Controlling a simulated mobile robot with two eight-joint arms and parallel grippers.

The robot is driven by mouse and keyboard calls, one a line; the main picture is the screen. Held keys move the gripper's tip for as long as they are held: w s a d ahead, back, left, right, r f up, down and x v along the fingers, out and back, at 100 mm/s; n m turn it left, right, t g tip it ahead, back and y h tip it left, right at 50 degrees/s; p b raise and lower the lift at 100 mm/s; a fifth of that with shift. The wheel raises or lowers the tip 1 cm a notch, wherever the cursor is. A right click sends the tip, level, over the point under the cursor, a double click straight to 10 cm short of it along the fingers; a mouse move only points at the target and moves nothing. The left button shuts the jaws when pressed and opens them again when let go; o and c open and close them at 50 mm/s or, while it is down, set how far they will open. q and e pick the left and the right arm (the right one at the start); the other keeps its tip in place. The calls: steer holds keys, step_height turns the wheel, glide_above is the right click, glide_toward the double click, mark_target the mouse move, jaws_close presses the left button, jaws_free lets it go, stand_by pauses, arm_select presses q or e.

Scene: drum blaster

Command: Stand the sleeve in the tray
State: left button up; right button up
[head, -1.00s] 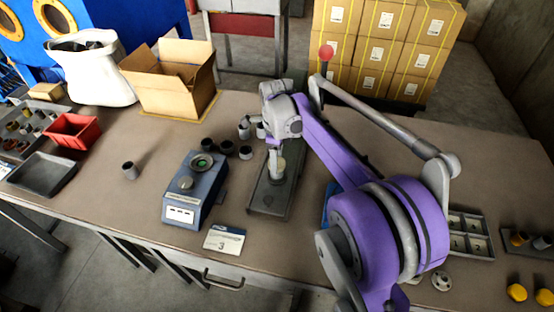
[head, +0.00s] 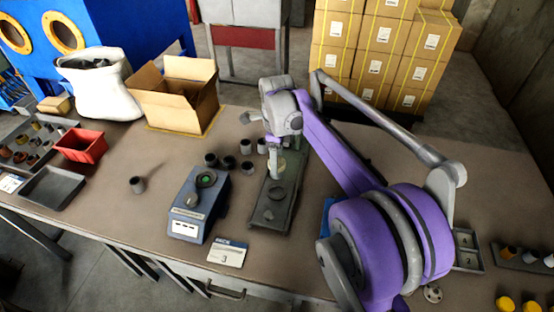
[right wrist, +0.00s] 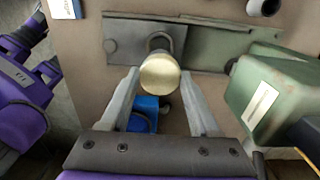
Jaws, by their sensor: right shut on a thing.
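My right gripper (head: 275,148) points down over the grey-green base plate (head: 267,220). In the right wrist view its two fingers (right wrist: 158,88) stand on either side of a round piece with a pale brass top (right wrist: 160,75), and are shut on it. The piece's lower part is mostly hidden. Several similar dark cylinders (head: 228,163) stand behind the blue gauge. An empty dark tray (head: 52,188) lies at far left. My left gripper is out of view.
The blue gauge box (head: 199,204) and a card marked 3 (head: 228,254) stand left of the plate. A red bin (head: 82,146), an open cardboard box (head: 178,100) and a white sack (head: 98,85) are at back left. A green machine (right wrist: 272,95) is close beside the gripper.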

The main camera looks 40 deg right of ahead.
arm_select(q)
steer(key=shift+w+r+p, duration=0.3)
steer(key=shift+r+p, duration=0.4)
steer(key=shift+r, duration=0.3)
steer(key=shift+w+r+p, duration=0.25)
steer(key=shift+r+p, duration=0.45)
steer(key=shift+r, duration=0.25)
arm_select(e)
steer(key=shift+r, duration=2.6)
steer(key=shift+r, duration=0.15)
step_height(320, 180, up, 4)
steer(key=w+a+n+p, duration=0.1)
steer(key=a+n+p, duration=0.1)
steer(key=n+p, duration=0.1)
arm_select(q)
steer(key=b, duration=0.2)
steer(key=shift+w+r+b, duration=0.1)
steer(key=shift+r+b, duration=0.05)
steer(key=shift+b, duration=0.2)
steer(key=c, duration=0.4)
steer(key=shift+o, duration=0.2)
arm_select(e)
steer(key=w+a+f+n, duration=0.3)
steer(key=a+f+n, duration=1.2)
steer(key=n, duration=1)
step_height(320, 180, down, 3)
steer(key=shift+a+f, duration=0.1)
steer(key=shift+a, duration=0.3)
